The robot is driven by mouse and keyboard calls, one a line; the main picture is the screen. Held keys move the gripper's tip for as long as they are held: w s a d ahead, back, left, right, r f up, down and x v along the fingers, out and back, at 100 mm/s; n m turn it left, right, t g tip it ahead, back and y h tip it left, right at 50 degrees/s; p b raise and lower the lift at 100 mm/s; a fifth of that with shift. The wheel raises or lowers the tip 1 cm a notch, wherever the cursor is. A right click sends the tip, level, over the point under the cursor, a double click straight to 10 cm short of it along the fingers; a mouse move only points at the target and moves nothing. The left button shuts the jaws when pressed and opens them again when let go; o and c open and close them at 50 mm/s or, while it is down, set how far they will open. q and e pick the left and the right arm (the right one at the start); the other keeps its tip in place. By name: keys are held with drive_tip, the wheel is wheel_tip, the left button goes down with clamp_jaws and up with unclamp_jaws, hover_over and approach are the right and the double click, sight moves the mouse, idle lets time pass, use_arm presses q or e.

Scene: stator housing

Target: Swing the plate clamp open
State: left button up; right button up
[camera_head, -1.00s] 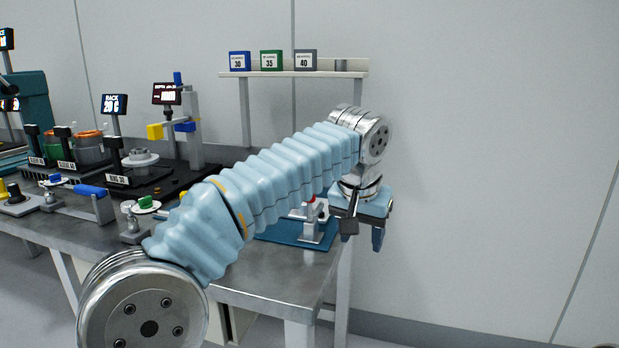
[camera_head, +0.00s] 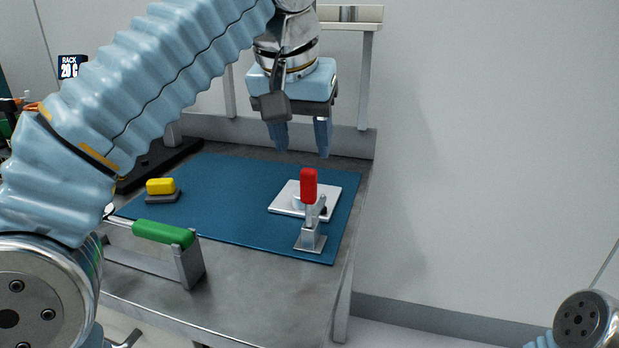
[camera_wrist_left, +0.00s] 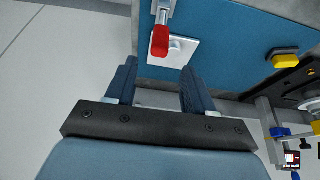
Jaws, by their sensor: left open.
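The plate clamp (camera_head: 310,241) stands on the blue mat near its right front corner. Its red handle (camera_head: 309,184) points upright. A square silver plate (camera_head: 330,204) with a round raised middle lies behind it, partly hidden by the clamp. In the left wrist view the red handle (camera_wrist_left: 160,42) shows beyond the fingers, over the plate (camera_wrist_left: 185,47). My left gripper (camera_head: 302,150) is open and empty, pointing down, above and behind the clamp. Its spread fingers also show in the left wrist view (camera_wrist_left: 158,80). My right gripper is out of view.
The blue mat (camera_head: 225,195) is mostly bare. A yellow-topped block (camera_head: 160,188) lies at its left. A green-handled bar (camera_head: 163,232) on a metal post (camera_head: 190,265) stands in front. The bench's right edge is close to the clamp; a shelf stands behind.

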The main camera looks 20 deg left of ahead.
sight(308, 170)
use_arm(q)
drive_tip(key=b+x, duration=0.1)
drive_tip(key=x, duration=0.8)
drive_tip(key=shift+f+b, duration=0.3)
drive_tip(key=shift+b, duration=0.05)
clamp_jaws()
